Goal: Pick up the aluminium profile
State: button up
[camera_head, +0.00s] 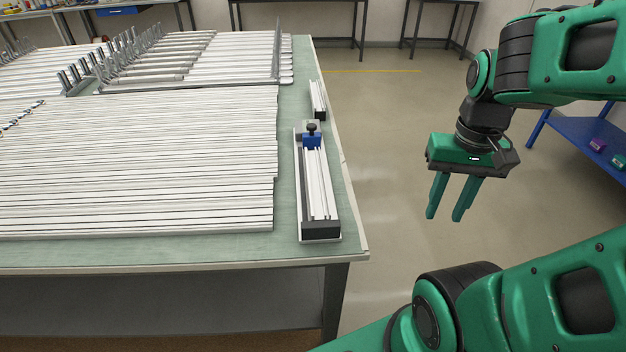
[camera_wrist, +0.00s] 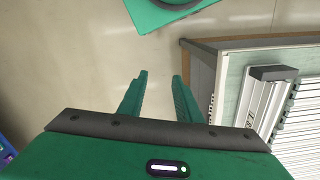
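Many long white-silver aluminium profiles (camera_head: 150,165) lie side by side on the green-topped table (camera_head: 338,185). One profile (camera_head: 318,185) lies lengthwise in a narrow fixture with a blue clamp (camera_head: 312,140) and a dark end block (camera_head: 321,230) near the table's right edge. The fixture's end block (camera_wrist: 273,73) and part of the profiles also show at the right of the wrist view. My gripper (camera_head: 444,218) hangs over the floor, to the right of the table and apart from it. Its two green fingers are open with nothing between them, as the wrist view (camera_wrist: 160,78) also shows.
Upright metal brackets (camera_head: 110,60) and a second group of profiles (camera_head: 230,55) stand at the table's back. A shorter piece (camera_head: 318,98) lies behind the fixture. A blue shelf (camera_head: 585,140) holds small boxes at the right. The floor between is clear.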

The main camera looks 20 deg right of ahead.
jog(key=o, duration=0.3)
jog(key=shift+w+a, duration=0.1)
jog(key=shift+o, duration=1.3)
jog(key=shift+w+a+r, duration=0.2)
jog(key=shift+w+r, duration=0.05)
jog(key=shift+r, duration=0.2)
jog(key=shift+w+a+r, duration=0.15)
jog(key=shift+w+r, duration=0.1)
jog(key=shift+r, duration=0.2)
notch_tip(320, 180, up, 5)
jog(key=n, duration=0.3)
send_over(316, 176)
jog(key=shift+f, duration=4.95)
